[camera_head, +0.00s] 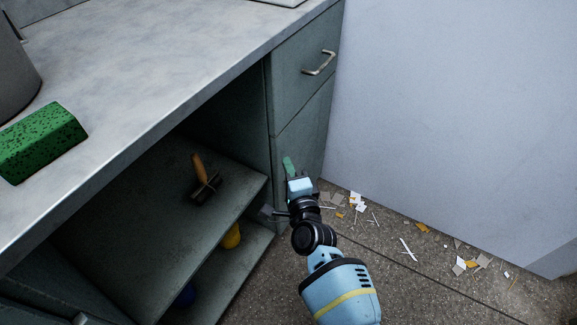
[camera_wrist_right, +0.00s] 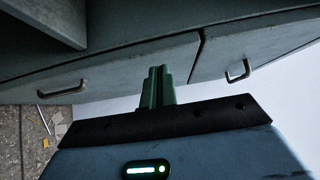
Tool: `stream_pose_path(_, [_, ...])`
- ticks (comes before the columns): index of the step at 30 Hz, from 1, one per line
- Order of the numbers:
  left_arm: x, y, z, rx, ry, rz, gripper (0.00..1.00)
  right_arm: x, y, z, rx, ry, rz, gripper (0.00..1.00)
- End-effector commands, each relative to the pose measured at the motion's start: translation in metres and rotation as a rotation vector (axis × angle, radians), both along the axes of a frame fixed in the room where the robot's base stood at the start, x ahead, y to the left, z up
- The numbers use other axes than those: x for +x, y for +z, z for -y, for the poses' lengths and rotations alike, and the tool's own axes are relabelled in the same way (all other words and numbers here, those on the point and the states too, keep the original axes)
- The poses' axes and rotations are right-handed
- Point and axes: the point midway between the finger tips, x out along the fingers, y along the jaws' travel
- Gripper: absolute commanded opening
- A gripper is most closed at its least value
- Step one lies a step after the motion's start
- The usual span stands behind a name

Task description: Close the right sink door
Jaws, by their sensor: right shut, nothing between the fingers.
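The sink cabinet stands open in the head view, its dark inside and shelf (camera_head: 130,215) showing. I cannot make out the right sink door for certain. A grey-green front panel (camera_head: 312,135) is right of the opening, below a drawer front (camera_head: 300,70). My right gripper (camera_head: 288,164) has its green fingers shut and empty, close in front of that panel; I cannot tell whether they touch it. In the right wrist view the shut fingers (camera_wrist_right: 158,74) point at a panel (camera_wrist_right: 125,68) with a metal handle (camera_wrist_right: 63,89). My left gripper is out of view.
A brush with an orange handle (camera_head: 199,168) lies on the shelf. A green sponge (camera_head: 42,141) is on the countertop (camera_head: 170,60). Scraps (camera_head: 357,201) litter the floor by the pale wall (camera_head: 450,110).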

Motion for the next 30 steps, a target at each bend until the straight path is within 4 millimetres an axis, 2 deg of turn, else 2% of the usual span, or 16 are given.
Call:
stream_pose_path(15, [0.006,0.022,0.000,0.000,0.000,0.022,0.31,-0.065,0.001,0.014,-0.001,0.000,0.000,0.00])
stream_pose_path(21, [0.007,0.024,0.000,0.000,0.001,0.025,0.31,-0.074,0.000,0.016,0.000,0.000,0.000,0.00])
stream_pose_path(30, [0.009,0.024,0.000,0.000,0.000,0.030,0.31,-0.074,0.000,0.015,0.000,0.000,0.000,0.00])
